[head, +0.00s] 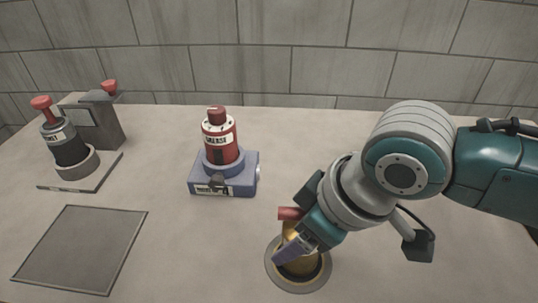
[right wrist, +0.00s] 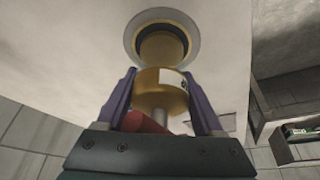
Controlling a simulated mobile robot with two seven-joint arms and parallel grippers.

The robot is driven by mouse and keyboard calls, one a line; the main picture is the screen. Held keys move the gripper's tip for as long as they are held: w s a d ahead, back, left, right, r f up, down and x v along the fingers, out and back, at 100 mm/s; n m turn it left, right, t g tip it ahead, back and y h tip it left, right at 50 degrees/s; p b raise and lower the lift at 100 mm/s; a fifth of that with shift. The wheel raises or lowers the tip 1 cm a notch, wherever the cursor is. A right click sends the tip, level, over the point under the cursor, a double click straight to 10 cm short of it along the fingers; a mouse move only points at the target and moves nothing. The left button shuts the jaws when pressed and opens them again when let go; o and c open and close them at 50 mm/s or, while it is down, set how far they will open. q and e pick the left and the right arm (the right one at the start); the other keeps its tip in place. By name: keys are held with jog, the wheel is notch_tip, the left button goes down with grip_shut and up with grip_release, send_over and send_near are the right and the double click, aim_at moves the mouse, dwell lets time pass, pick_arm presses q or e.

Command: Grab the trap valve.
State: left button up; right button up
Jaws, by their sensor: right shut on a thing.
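The trap valve, a brass-coloured cylinder (head: 301,266) with a red handle (head: 290,213), stands at a round grey ring (head: 296,287) at the lower middle of the head view. Its label is not readable. In the right wrist view the brass body (right wrist: 160,92) sits between the two purple fingers, with the red handle (right wrist: 143,123) close to the palm. My right gripper (right wrist: 160,95) is shut on this body from above. The ring (right wrist: 133,38) lies beyond it, with more brass inside. I cannot tell whether the valve is clear of the ring. My left gripper is not in view.
A red valve labelled GREASE (head: 221,140) stands on a blue base (head: 240,178) at the centre. A dark valve with a red knob (head: 68,147) stands at the left beside a grey block (head: 101,125). A flat grey plate (head: 80,250) lies front left.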

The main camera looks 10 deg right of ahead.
grip_shut()
jog(key=shift+r, duration=0.15)
